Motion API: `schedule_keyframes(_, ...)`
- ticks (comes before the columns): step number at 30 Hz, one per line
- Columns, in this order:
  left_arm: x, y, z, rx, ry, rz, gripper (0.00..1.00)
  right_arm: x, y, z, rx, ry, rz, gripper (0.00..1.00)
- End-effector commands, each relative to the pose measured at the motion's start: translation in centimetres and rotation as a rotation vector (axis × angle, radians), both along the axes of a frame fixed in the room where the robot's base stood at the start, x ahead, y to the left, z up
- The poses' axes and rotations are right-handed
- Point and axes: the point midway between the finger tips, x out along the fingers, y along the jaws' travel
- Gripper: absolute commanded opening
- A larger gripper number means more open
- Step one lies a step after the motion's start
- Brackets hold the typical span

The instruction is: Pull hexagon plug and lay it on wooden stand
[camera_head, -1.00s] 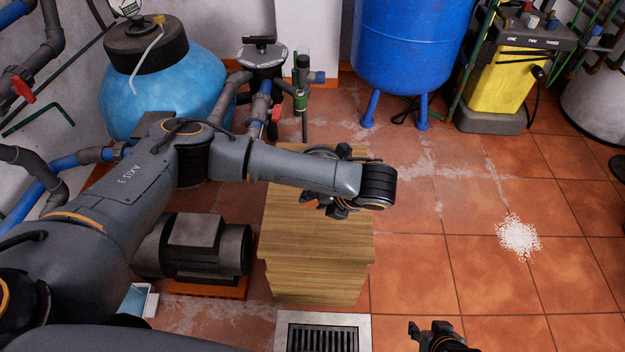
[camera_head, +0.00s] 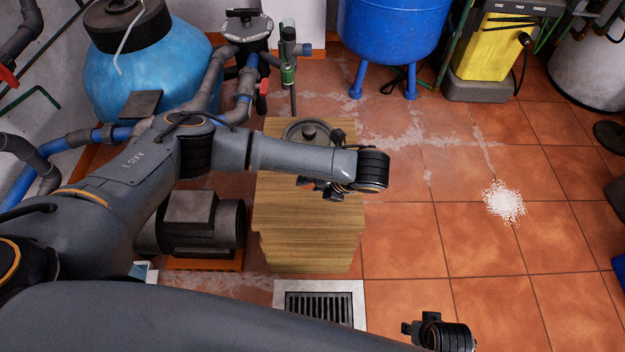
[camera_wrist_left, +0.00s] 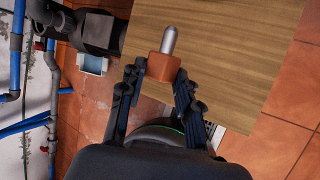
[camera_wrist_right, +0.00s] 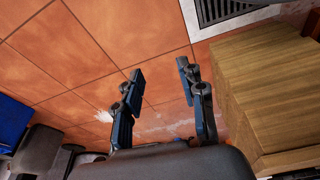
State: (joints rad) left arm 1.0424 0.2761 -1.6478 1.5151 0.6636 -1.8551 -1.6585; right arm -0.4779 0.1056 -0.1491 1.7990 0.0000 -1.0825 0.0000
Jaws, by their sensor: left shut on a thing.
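The hexagon plug (camera_wrist_left: 160,67) is an orange-brown block with a silver pin standing out of it. In the left wrist view it sits between the fingertips of my left gripper (camera_wrist_left: 156,76), which is shut on it. In the head view my left gripper (camera_head: 328,188) is over the wooden stand (camera_head: 305,235), and the plug is mostly hidden. I cannot tell whether the plug touches the stand. A round grey fitting with a dark knob (camera_head: 309,131) is at the stand's far end, partly behind my left arm. My right gripper (camera_wrist_right: 160,80) is open and empty, beside the stand.
A motor (camera_head: 195,220) on an orange base is left of the stand. A floor drain (camera_head: 318,308) lies in front. A blue tank (camera_head: 395,35) and yellow machine (camera_head: 495,50) stand behind. White granules (camera_head: 504,201) lie on the otherwise open tiles at right.

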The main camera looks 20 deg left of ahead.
Motion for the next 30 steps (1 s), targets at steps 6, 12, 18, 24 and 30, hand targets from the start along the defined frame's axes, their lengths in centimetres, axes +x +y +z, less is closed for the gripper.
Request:
schedule_keyframes(6,-0.1,0.0,-0.6,-0.001,0.003,-0.001,0.00,-0.4,0.0,-1.7,-0.001,0.006,0.002,0.40)
schedule_keyframes(12,-0.1,0.0,-2.7,0.000,0.001,0.000,0.00,0.3,0.1,0.7,0.001,-0.007,-0.001,0.40)
schedule_keyframes(18,-0.1,0.0,-4.4,0.000,0.002,0.000,0.00,0.8,0.1,3.1,0.002,-0.022,-0.003,0.40)
schedule_keyframes(24,-0.1,-0.1,-6.0,-0.001,0.001,-0.001,0.00,1.0,0.0,5.5,0.002,-0.032,-0.005,0.40)
schedule_keyframes(30,-0.1,0.0,-7.1,0.000,0.001,0.000,0.00,1.0,0.0,7.4,0.003,-0.042,-0.007,0.40)
